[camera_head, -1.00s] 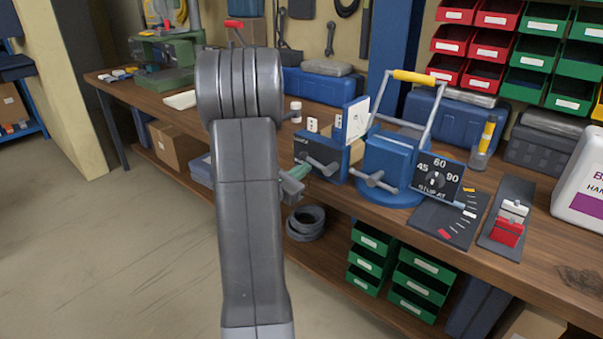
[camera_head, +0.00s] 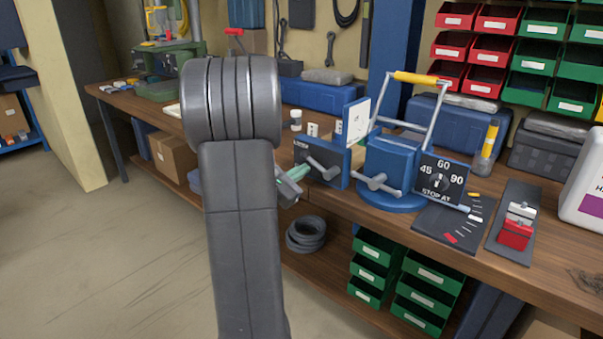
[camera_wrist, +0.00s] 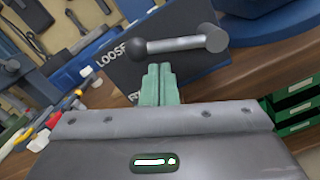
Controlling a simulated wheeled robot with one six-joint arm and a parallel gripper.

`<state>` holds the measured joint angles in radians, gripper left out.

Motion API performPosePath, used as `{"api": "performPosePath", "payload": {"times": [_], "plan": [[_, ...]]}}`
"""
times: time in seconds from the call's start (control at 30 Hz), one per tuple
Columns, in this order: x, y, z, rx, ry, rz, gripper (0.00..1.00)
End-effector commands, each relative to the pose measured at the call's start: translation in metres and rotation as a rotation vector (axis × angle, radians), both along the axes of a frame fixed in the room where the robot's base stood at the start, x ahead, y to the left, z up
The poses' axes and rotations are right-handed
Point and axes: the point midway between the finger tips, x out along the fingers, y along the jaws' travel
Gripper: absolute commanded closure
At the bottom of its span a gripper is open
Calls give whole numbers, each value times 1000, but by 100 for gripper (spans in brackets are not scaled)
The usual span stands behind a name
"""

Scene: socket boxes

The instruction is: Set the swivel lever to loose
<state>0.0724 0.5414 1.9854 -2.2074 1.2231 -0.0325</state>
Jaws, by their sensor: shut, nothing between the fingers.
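The swivel lever (camera_head: 322,169) is a grey bar with rounded ends on a dark panel (camera_head: 302,151) with a blue edge, at the workbench's front. In the wrist view the lever (camera_wrist: 176,44) lies nearly level across the panel (camera_wrist: 122,72). Its left knob is beside the word LOOSE. A second, lower label is mostly hidden behind my fingers. My gripper (camera_wrist: 160,72) has its green fingers shut and empty, just below the lever's bar in that view; I cannot tell if they touch it. In the head view my gripper (camera_head: 292,181) is left of the panel, partly behind my arm.
A blue vise-like device (camera_head: 390,165) with its own grey lever (camera_head: 376,182) and a yellow-topped handle stands right of the panel. A dial board (camera_head: 441,180) stands beside it. A red-and-white switch (camera_head: 517,229) is farther right. Green drawers (camera_head: 428,277) stand below.

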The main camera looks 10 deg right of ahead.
Motion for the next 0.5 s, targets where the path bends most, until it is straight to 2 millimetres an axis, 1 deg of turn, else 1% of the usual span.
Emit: {"api": "performPosePath", "payload": {"times": [0.03, 0.23, 0.27, 0.3, 0.33, 0.5], "plan": [[2, 3, -10, 0, 0, 1, 100], [10, 14, -36, 0, -1, -1, 100], [9, 18, -37, 1, -1, -1, 100], [2, 27, -30, 2, 1, 2, 100], [-2, 33, -29, 1, 1, 3, 100], [-23, 59, -31, 0, 1, 1, 100]]}}
